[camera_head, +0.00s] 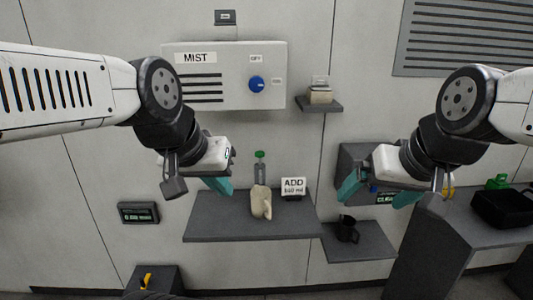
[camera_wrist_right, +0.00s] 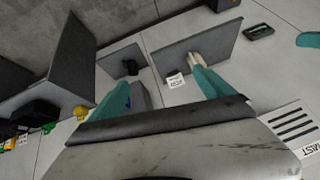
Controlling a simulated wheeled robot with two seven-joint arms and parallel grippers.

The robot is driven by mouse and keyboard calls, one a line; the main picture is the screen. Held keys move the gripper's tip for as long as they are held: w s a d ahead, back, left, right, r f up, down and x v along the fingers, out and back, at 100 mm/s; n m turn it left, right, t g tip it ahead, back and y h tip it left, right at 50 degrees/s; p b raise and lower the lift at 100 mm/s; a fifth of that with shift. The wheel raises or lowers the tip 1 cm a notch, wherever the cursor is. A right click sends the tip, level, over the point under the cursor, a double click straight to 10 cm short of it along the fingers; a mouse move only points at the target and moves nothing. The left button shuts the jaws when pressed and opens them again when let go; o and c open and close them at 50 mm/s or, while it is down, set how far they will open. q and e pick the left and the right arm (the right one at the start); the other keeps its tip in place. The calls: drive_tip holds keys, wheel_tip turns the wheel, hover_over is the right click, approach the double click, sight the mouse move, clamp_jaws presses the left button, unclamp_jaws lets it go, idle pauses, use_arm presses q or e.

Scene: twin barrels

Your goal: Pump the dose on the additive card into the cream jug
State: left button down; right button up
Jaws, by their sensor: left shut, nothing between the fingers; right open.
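The cream jug (camera_head: 261,203) stands on a dark grey wall shelf (camera_head: 215,224). A pump with a green top (camera_head: 260,154) and a clear grey body shows just behind it; its lower part is hidden by the jug. The white additive card (camera_head: 293,187) stands right of the jug and reads "ADD" above a small ml figure, too small to read surely. My left gripper (camera_head: 221,187) is shut and empty, left of the pump and jug. My right gripper (camera_head: 377,196) is open and empty, right of the card. The right wrist view shows the card (camera_wrist_right: 175,80) beyond the open fingers.
A black mug (camera_head: 347,229) stands on a lower shelf (camera_head: 360,250). A MIST box (camera_head: 225,75) with a blue knob (camera_head: 257,84) is on the wall above. A dark counter with a black tray (camera_head: 503,208) and a green item (camera_head: 497,182) is at the right.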

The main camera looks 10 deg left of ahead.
clamp_jaws()
idle(0.5)
idle(1.4)
